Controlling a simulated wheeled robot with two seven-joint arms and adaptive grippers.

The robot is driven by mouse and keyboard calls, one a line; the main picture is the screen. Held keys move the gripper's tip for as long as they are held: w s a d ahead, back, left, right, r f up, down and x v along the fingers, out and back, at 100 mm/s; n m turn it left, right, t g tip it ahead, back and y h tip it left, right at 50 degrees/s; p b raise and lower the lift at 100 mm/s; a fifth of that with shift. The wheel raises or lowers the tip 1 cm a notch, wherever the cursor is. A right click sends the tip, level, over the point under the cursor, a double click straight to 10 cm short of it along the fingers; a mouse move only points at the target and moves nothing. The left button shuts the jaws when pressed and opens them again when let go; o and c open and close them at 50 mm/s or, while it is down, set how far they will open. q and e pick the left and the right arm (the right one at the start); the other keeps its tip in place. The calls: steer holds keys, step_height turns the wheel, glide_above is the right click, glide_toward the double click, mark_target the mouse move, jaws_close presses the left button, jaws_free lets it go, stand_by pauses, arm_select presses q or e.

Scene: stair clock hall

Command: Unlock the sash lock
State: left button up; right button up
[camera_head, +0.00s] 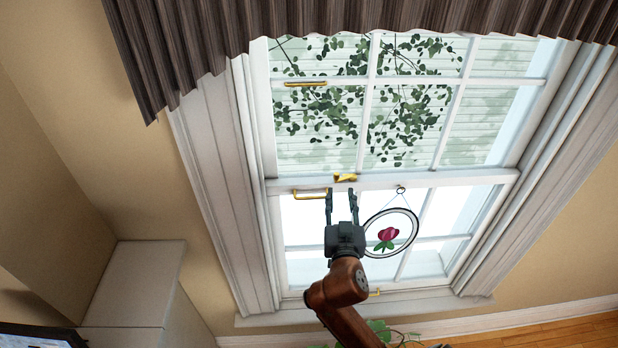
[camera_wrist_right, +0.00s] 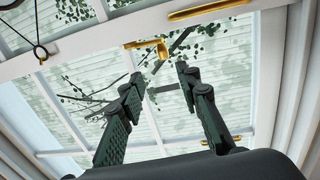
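The sash lock (camera_head: 345,178) is a small brass piece on the white meeting rail (camera_head: 420,181) of the window. In the right wrist view the sash lock (camera_wrist_right: 160,46) shows just beyond my fingertips, at the rail's edge. My right gripper (camera_head: 342,194) is just below the lock, its two dark fingers spread and pointing up at it. In the right wrist view the gripper (camera_wrist_right: 158,82) is open with nothing between the fingers. I see no contact with the lock. My left gripper is not in view.
A brass handle (camera_head: 309,194) sits left of the gripper, another (camera_head: 305,84) higher up. A round rose ornament (camera_head: 388,233) hangs close on the right. A dark curtain (camera_head: 190,40) covers the top. A pale cabinet (camera_head: 130,290) stands lower left; a plant (camera_head: 380,329) is below.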

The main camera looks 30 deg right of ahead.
mark_target(337, 176)
arm_select(q)
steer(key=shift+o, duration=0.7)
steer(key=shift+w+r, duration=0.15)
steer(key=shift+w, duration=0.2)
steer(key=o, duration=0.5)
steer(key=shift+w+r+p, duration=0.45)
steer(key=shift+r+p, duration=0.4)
steer(key=shift+p, duration=0.05)
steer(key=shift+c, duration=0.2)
arm_select(e)
steer(key=x, duration=0.6)
steer(key=shift+w, duration=0.5)
steer(key=shift+w+d, duration=0.1)
steer(key=shift+w, duration=0.1)
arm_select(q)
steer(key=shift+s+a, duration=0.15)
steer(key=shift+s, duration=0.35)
arm_select(e)
steer(key=shift+w+d, duration=0.1)
steer(key=shift+w, duration=0.05)
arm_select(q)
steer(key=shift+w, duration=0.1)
arm_select(e)
jaws_close()
